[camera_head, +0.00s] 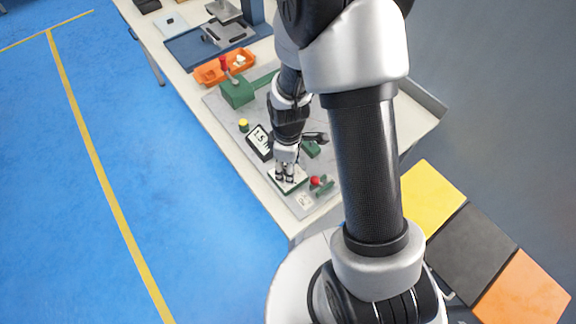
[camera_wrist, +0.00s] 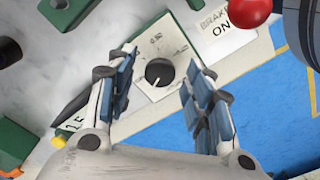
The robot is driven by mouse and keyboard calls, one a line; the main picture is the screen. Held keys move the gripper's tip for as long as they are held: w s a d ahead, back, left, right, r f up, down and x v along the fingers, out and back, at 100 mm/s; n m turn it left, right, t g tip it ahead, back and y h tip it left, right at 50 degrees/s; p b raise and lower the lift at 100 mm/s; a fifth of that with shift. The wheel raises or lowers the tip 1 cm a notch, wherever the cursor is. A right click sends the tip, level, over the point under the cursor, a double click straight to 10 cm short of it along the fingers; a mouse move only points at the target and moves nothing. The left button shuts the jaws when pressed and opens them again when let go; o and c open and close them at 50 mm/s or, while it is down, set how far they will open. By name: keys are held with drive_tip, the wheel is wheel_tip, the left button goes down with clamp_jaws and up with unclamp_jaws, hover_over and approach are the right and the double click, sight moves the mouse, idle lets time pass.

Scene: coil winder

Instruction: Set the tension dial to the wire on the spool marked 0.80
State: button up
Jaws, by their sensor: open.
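The tension dial is a round black knob (camera_wrist: 159,72) on a cream plate with a green edge (camera_wrist: 181,45). A short white pointer mark shows on the knob's lower side in the wrist view. A number above the knob looks like 0.50; other marks are too small to read. In the head view the cream plate (camera_head: 298,176) lies at the bench's near end, partly hidden by my gripper (camera_head: 285,178). In the wrist view my open gripper (camera_wrist: 160,62) has one finger on each side of the knob, apart from it. I cannot make out a spool marked 0.80.
A red ball knob (camera_head: 315,181) and a "BRAKE ON" label (camera_wrist: 222,22) are close beside the dial plate. A display reading 1.5 (camera_head: 259,141) lies behind. A green block (camera_head: 237,92) and orange tray (camera_head: 225,67) are farther along the bench. Blue floor (camera_head: 200,220) is clear left.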

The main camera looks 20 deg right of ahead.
drive_tip(key=shift+c, duration=0.3)
drive_tip(key=c, duration=1)
